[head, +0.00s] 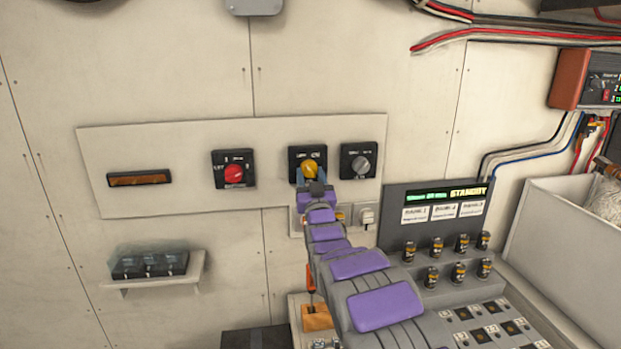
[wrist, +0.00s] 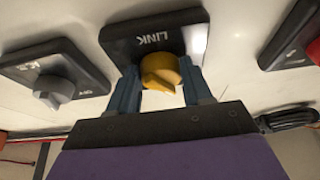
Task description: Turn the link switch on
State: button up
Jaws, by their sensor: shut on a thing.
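The link switch is a yellow rotary knob (wrist: 161,72) on a black plate marked LINK (wrist: 150,36) in the wrist view. In the head view the yellow knob (head: 310,167) is on the wall panel, between a red knob and a grey knob. My gripper (wrist: 160,88) has its two blue fingers on either side of the yellow knob, shut on it. In the head view my gripper (head: 311,177) reaches up to the knob and hides its lower part. The knob's pointer looks tilted in the wrist view; its exact setting is hard to read.
A red knob (head: 233,173) is left of the link switch and a grey knob (head: 361,165) is close on its right. White sockets (head: 367,216) sit just below. A grey console (head: 432,215) with a STANDBY display stands at the lower right. A small shelf (head: 194,270) is at the lower left.

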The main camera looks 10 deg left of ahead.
jog(key=shift+a, duration=0.1)
jog(key=m+h, duration=0.2)
jog(key=m, duration=0.3)
jog(key=shift+s+a+r+h+p, duration=0.15)
jog(key=shift+a+h+p, duration=0.1)
jog(key=shift+h+p, duration=0.15)
jog(key=m+h, duration=0.1)
jog(key=m, duration=0.3)
jog(key=shift+a+r+h, duration=0.1)
jog(key=shift+h, duration=0.3)
jog(key=m+h, duration=0.1)
jog(key=m, duration=0.1)
jog(key=m+h+p, duration=0.1)
jog(key=m, duration=0.1)
jog(key=shift+a+r+g, duration=0.1)
jog(key=shift+r+g, duration=0.05)
jog(key=shift+g, duration=0.15)
jog(key=shift+m+g+h+p, duration=0.35)
jog(key=shift+m+p, duration=0.25)
jog(key=shift+m, duration=1.2)
jog(key=o, duration=1)
jog(key=shift+d, duration=0.25)
jog(key=shift+o, duration=0.2)
